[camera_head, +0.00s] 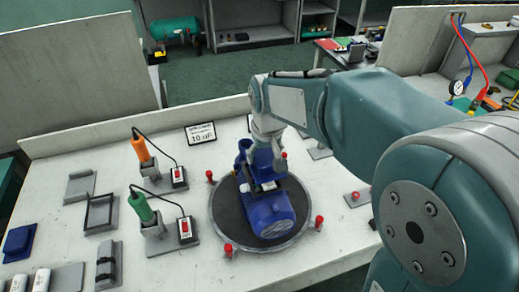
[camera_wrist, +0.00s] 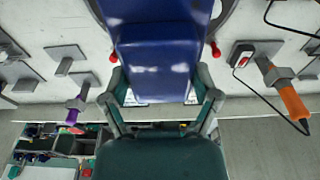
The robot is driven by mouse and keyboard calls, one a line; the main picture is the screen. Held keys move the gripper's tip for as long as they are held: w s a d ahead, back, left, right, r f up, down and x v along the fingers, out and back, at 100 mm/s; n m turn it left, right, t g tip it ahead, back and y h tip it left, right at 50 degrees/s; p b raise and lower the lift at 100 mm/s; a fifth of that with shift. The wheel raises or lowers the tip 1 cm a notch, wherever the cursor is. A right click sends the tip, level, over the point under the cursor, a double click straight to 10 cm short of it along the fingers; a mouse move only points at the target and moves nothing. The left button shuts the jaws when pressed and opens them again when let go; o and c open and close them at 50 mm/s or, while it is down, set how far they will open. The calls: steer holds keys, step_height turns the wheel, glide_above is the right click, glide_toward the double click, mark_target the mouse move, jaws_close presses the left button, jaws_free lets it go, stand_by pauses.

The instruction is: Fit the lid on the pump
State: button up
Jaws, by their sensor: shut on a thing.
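The blue pump (camera_head: 268,215) lies on a round dark turntable (camera_head: 225,210) on the white bench in the head view. My gripper (camera_head: 264,168) is over the pump's far part, pointing down. In the wrist view, my gripper (camera_wrist: 160,82) has one finger on each side of a blue block-shaped piece, which looks like the lid (camera_wrist: 155,65); it is shut on it. More blue pump body (camera_wrist: 155,10) shows behind that piece. The gripper hides the contact in the head view, so I cannot tell whether the lid is seated.
Red knobs (camera_head: 228,249) ring the turntable. An orange-handled tool (camera_head: 140,148) and a green-handled tool (camera_head: 141,206) stand in holders to the left, with cords to red switches. A flat dark blue piece (camera_head: 19,241) lies at the bench's left. A small sign (camera_head: 201,133) stands behind.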

steer(key=shift+d, duration=0.2)
steer(key=shift+a+f, duration=0.15)
steer(key=shift+a, duration=0.65)
steer(key=shift+d, duration=0.85)
steer(key=shift+a, duration=0.45)
steer(key=shift+f, duration=1.65)
stand_by(1.2)
steer(key=o, duration=1)
steer(key=shift+c, duration=0.2)
steer(key=shift+r, duration=0.1)
